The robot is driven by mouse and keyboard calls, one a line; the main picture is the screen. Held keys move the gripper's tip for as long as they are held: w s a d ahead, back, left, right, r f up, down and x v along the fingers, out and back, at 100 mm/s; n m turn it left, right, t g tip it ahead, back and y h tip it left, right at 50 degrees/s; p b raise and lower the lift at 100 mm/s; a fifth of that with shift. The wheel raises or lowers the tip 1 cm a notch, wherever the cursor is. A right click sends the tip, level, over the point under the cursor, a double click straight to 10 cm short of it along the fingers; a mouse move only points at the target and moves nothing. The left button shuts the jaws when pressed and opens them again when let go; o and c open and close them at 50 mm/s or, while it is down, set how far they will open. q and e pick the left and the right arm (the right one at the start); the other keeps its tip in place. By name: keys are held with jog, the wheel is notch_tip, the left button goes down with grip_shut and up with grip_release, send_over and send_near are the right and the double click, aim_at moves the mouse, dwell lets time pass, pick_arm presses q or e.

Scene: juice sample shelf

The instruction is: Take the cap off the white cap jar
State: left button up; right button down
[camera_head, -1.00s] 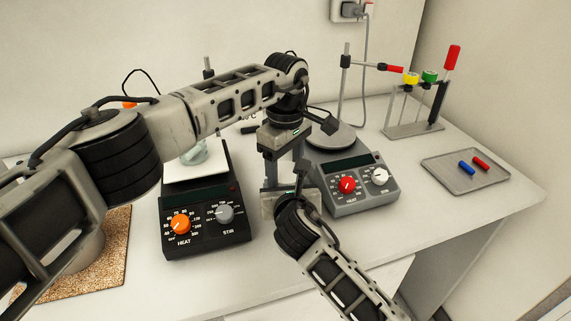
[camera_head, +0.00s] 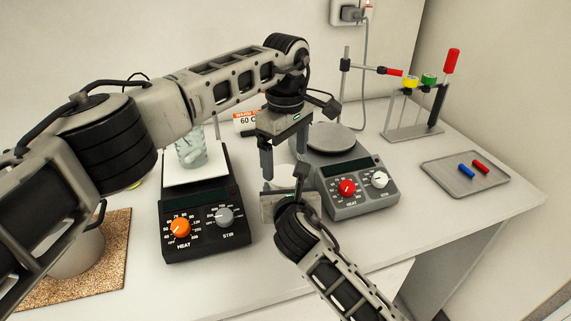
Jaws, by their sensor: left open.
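I cannot make out the white cap jar clearly. A pale shape shows between and behind my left gripper's fingers, but I cannot tell whether it is the jar. My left gripper (camera_head: 284,166) points down at the middle of the bench, open, with its two dark fingers apart. My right gripper (camera_head: 279,206) is low, just below the left one and in front of the gap between the two hot plates. Its wrist hides most of it, and its fingers do not show clearly.
A black hot plate (camera_head: 206,232) bears a glass beaker (camera_head: 191,152). A grey hot plate (camera_head: 358,197) stands right of my grippers. Farther right are a tube rack (camera_head: 414,131) and a tray (camera_head: 447,181) with blue and red bars. A 60 C sign (camera_head: 246,122) stands behind.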

aim_at(286, 174)
pick_arm(q)
jog(key=shift+d+r+m, duration=0.1)
jog(key=shift+r+m, duration=0.5)
jog(key=shift+r, duration=0.75)
jog(key=shift+r+m, duration=0.5)
jog(key=shift+r, duration=0.2)
pick_arm(e)
jog(key=shift+a, duration=0.1)
pick_arm(q)
jog(key=shift+f, duration=3.9)
jog(key=c, duration=1.1)
jog(key=shift+o, duration=0.2)
jog(key=n, duration=0.3)
pick_arm(e)
jog(key=shift+s+a, duration=0.1)
pick_arm(q)
jog(key=shift+r, duration=0.1)
